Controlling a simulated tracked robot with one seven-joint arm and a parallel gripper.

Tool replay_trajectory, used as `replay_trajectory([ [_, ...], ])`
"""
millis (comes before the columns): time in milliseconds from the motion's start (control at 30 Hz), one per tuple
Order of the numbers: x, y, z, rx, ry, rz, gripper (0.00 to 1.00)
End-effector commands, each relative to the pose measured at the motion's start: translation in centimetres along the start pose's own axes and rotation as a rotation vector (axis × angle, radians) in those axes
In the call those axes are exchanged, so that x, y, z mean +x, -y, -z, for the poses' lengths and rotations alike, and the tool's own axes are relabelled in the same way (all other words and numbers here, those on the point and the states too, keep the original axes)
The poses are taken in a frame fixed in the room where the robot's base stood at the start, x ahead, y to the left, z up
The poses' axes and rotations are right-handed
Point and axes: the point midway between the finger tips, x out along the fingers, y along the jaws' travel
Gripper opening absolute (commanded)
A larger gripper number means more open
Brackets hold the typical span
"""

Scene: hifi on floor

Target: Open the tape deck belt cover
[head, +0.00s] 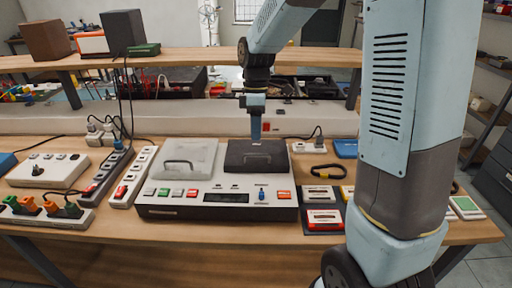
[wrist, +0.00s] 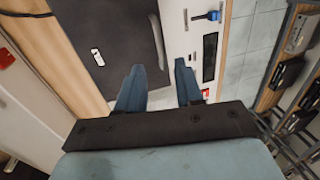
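The tape deck (head: 165,208) is a cream unit on the bench with buttons, a dark display and a blue lever (head: 262,195). On its top are a light grey cover (head: 200,153) with an arched handle at the left and a dark cover (head: 280,158) at the right, both looking shut. Which is the belt cover is not marked legibly. My gripper (head: 256,139) points down over the rear of the dark cover. Contact cannot be told.
Power strips (head: 133,180) and a control box (head: 48,170) crowd the left. Cassettes (head: 322,217) and a black-and-yellow loop (head: 328,171) lie to the right. A raised shelf (head: 190,57) runs behind. My arm hides the bench's right part.

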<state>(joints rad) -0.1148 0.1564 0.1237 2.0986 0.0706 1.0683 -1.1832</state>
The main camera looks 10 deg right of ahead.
Motion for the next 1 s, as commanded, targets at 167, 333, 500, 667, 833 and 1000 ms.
replay_trajectory([
  [167,3.1,0.0,0.0,0.000,0.001,0.002,0.36],
  [333,5.0,0.0,0.0,0.000,0.000,0.001,0.36],
  [500,5.9,0.0,0.0,0.000,0.000,0.000,0.36],
  [667,6.1,0.0,0.0,0.001,0.000,0.000,0.36],
  [833,6.0,0.0,0.0,0.001,0.000,-0.001,0.33],
  [1000,6.0,0.0,0.0,0.001,0.000,-0.001,0.17],
])
